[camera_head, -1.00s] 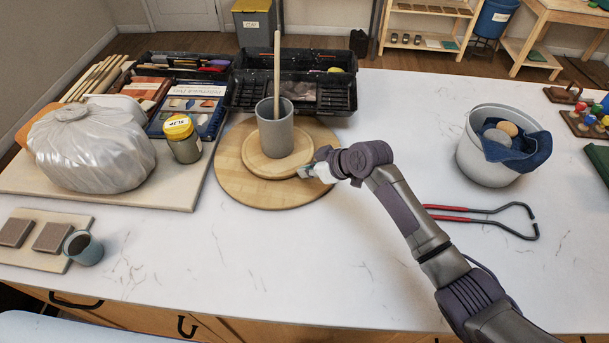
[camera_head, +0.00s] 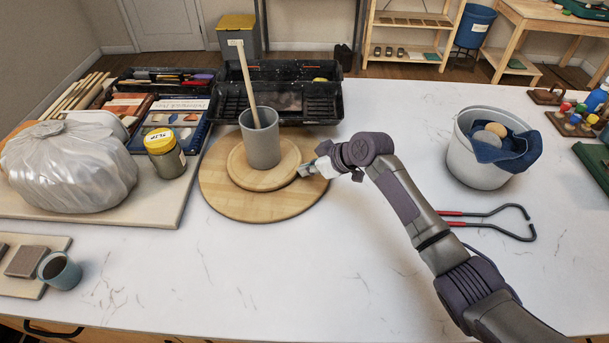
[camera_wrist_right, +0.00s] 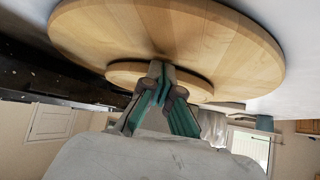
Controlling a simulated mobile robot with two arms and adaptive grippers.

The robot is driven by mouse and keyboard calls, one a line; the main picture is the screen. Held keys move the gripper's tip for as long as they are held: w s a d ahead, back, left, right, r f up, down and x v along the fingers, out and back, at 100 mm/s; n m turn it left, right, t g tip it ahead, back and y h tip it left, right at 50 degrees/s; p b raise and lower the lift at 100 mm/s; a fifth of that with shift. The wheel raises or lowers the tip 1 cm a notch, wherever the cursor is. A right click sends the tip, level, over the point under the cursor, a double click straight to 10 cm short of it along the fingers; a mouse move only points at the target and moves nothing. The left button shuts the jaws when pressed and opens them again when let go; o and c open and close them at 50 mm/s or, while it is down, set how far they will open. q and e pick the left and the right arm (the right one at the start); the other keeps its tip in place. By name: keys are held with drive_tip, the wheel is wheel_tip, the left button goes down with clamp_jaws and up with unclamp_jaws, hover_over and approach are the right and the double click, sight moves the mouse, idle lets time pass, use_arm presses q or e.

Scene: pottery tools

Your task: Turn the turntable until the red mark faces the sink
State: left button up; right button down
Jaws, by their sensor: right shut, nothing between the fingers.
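The turntable is a round two-tier wooden board (camera_head: 225,203), seen at the middle left of the head view. A grey cup (camera_head: 262,148) stands on its smaller upper disc (camera_head: 243,178), with a wooden stick (camera_head: 247,75) leaning left in it. My right gripper (camera_head: 303,171) is shut and empty, its tips at the right edge of the upper disc; contact is unclear. In the right wrist view the shut fingers (camera_wrist_right: 160,76) overlap the upper disc (camera_wrist_right: 120,70), with the wide board (camera_wrist_right: 230,45) beyond. I see no red mark and no sink. My left gripper is out of view.
A black tool tray (camera_head: 300,100) stands just behind the turntable. A yellow-lidded jar (camera_head: 165,155) and a bagged lump (camera_head: 65,170) are at the left. A white bucket (camera_head: 475,165) and red-handled tongs (camera_head: 490,222) lie right of my arm.

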drive_tip(key=shift+w+d+b, duration=0.2)
drive_tip(key=shift+w+b, duration=0.85)
drive_tip(key=shift+w, duration=0.1)
drive_tip(key=shift+d, duration=0.1)
drive_tip(key=shift+d+r+p, duration=0.25)
drive_tip(key=shift+d+p, duration=0.05)
drive_tip(key=shift+p, duration=0.1)
drive_tip(key=shift+s+d+r+p, duration=0.1)
drive_tip(key=shift+d+r+p, duration=0.1)
drive_tip(key=shift+d, duration=0.25)
drive_tip(key=shift+s+d+r+p, duration=0.1)
drive_tip(key=shift+d+p, duration=0.05)
drive_tip(key=shift+d, duration=0.25)
